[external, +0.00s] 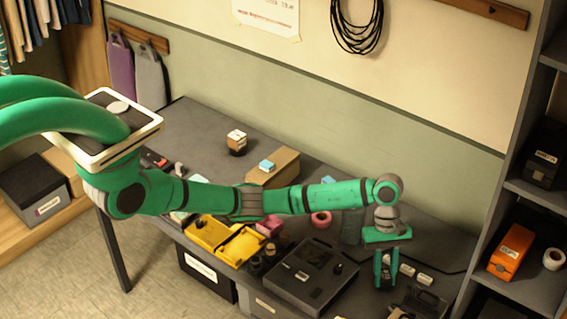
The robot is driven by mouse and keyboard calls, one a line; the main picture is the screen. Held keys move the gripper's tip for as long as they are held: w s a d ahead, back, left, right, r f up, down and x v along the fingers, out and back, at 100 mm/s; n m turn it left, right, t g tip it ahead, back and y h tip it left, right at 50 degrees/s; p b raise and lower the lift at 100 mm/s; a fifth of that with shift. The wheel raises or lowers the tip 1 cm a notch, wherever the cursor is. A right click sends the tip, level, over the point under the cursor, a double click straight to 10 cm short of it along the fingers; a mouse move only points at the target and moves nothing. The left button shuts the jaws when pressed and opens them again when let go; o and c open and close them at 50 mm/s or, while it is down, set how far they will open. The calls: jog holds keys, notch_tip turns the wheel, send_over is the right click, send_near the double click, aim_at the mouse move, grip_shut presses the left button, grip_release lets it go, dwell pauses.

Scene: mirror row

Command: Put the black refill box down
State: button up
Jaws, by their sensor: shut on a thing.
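My gripper (385,278) points down over the right part of the grey table (195,118). Its green fingers are shut on a small dark thing, which fits the black refill box (385,270). The fingers cover most of it, so its shape and any label are hidden. I cannot tell whether its underside touches the table.
A large black case (305,278) lies left of my gripper, and small white-topped boxes (416,273) lie to its right. A dark open container (420,302) is at the front edge. A yellow case (222,238) is farther left. A shelf unit (512,225) stands at right.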

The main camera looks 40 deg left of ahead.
jog(key=shift+f, duration=0.25)
jog(key=shift+f, duration=0.15)
jog(key=o, duration=1)
jog(key=shift+v, duration=6.15)
